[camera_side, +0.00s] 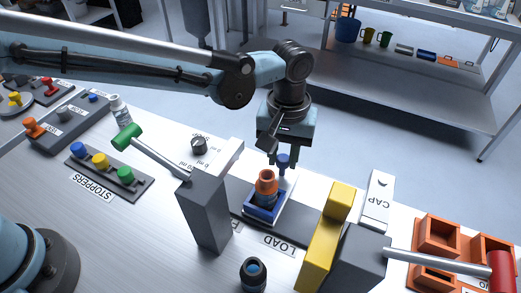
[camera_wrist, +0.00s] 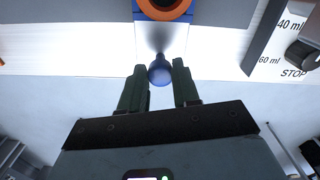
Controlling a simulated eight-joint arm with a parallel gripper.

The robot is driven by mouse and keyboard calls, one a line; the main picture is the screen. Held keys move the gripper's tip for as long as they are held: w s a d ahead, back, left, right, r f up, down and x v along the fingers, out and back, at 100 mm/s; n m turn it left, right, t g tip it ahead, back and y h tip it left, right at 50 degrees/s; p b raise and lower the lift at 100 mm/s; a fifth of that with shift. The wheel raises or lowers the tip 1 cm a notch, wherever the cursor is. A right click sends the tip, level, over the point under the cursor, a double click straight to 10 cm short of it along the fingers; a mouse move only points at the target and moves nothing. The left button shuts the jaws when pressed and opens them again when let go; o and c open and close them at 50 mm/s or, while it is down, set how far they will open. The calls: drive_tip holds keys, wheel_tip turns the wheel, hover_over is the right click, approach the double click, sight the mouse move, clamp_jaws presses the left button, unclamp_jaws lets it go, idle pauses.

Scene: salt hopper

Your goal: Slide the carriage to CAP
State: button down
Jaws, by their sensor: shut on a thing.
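The carriage (camera_side: 262,213), a blue tray on a pale plate, sits on the dark rail by the LOAD label (camera_side: 279,245). A dark bottle with an orange top (camera_side: 267,184) stands upright in it. The carriage's blue ball knob (camera_side: 283,161) sticks out at its far side. My gripper (camera_side: 281,154) is above the rail's far edge, shut on the knob, which shows between the fingers in the wrist view (camera_wrist: 160,73). The CAP label (camera_side: 377,203) lies to the right, beyond the yellow block.
A yellow block (camera_side: 325,245) and a grey post (camera_side: 360,262) with a red-ended lever (camera_side: 440,262) stand to the right. A grey post (camera_side: 205,215) with a green-ended lever (camera_side: 150,150) stands to the left. Orange bins (camera_side: 437,237) are at far right. A dark bottle (camera_side: 253,275) stands in front.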

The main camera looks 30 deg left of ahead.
drive_tip(key=d, duration=1.2)
drive_tip(key=shift+d, duration=0.2)
drive_tip(key=c, duration=0.8)
unclamp_jaws()
wheel_tip(320, 180, up, 8)
drive_tip(key=shift+f, duration=0.25)
